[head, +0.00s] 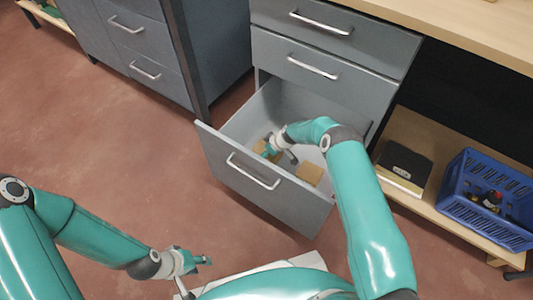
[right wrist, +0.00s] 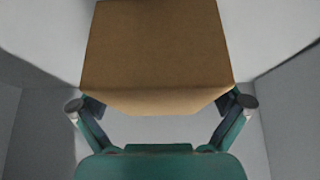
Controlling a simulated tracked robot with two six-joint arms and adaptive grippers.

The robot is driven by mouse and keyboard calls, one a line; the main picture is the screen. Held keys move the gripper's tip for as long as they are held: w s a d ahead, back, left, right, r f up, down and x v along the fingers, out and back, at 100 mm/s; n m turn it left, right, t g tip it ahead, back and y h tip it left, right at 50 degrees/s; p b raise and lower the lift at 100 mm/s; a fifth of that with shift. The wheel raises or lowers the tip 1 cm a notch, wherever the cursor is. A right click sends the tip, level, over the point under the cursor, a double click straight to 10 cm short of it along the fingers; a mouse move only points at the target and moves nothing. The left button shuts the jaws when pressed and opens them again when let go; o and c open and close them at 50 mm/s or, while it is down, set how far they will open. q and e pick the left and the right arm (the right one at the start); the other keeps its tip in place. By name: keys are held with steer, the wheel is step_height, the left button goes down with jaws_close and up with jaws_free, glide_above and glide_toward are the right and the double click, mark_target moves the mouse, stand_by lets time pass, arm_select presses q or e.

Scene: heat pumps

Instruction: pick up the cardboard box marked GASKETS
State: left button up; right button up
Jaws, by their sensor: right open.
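A brown cardboard box (head: 260,147) lies in the open drawer beside my right gripper (head: 279,157), which partly covers it. A second cardboard box (head: 310,173) lies nearer the drawer's right front corner. No lettering is readable on either, so I cannot tell which is marked GASKETS. In the right wrist view a plain brown box (right wrist: 158,45) fills the upper middle; its near edge lies between the open fingers (right wrist: 160,104), and contact with them cannot be told. My left gripper (head: 196,275) is open and empty, low over the floor, outside the drawer.
The grey drawer (head: 250,172) is pulled out, with its walls around my right gripper. Closed drawers are above it. On the right, a wooden shelf (head: 440,206) holds a dark binder-like stack (head: 402,163) and a blue crate (head: 488,220). The red floor at left is clear.

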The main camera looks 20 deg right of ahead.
steer(key=shift+f+b, duration=0.2)
steer(key=shift+b, duration=0.3)
stand_by(0.5)
steer(key=c, duration=1.2)
